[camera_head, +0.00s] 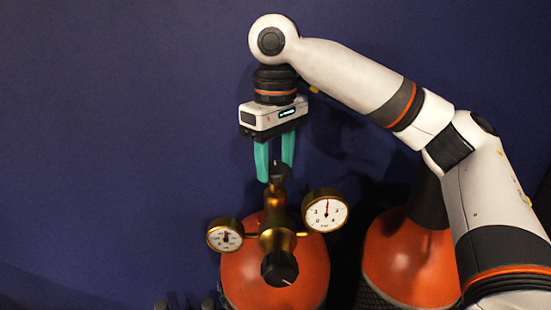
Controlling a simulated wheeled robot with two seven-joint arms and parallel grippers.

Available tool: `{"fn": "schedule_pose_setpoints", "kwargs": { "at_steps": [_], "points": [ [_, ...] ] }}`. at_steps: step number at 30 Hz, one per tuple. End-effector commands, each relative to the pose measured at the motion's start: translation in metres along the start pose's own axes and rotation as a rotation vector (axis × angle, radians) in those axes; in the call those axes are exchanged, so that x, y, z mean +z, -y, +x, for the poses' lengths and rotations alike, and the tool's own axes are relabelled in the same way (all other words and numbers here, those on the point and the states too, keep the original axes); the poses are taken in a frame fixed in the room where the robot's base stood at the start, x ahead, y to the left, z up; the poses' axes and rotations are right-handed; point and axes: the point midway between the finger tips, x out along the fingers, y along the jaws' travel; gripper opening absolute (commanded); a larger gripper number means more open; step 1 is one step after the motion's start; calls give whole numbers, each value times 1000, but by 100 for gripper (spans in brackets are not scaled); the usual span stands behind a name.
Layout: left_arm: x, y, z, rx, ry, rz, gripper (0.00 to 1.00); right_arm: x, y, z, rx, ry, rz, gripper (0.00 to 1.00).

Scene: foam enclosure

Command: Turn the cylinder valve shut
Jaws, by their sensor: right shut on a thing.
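A brass cylinder valve (277,203) with a dark knob (280,168) on top stands over an orange gas cylinder (240,280). My right gripper (275,177) points straight down with its teal fingers shut on the dark knob, which shows partly between the fingertips. Below the valve, a brass regulator (277,237) carries a round gauge at the left (225,235), a larger gauge at the right (326,210), and a black knob (280,268) at the front. My left gripper is not in view.
A second orange cylinder (410,265) stands to the right, partly behind my right arm. A plain dark blue wall (120,120) fills the background. The space left of the gauges is clear, except for small dark objects at the bottom edge.

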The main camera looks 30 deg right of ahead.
Motion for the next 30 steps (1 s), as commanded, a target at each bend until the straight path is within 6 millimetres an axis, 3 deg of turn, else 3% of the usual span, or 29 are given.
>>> {"fn": "schedule_pose_setpoints", "kwargs": {
  "at_steps": [13,14,17,30],
  "points": [
    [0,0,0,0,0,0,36,0,0,-1,-1,2,11,26],
    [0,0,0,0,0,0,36,0,0,-1,-1,2,11,52],
    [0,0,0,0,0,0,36,0,0,-1,-1,2,11,68],
    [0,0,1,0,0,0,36,0,0,-8,0,2,9,70]
  ]
}}
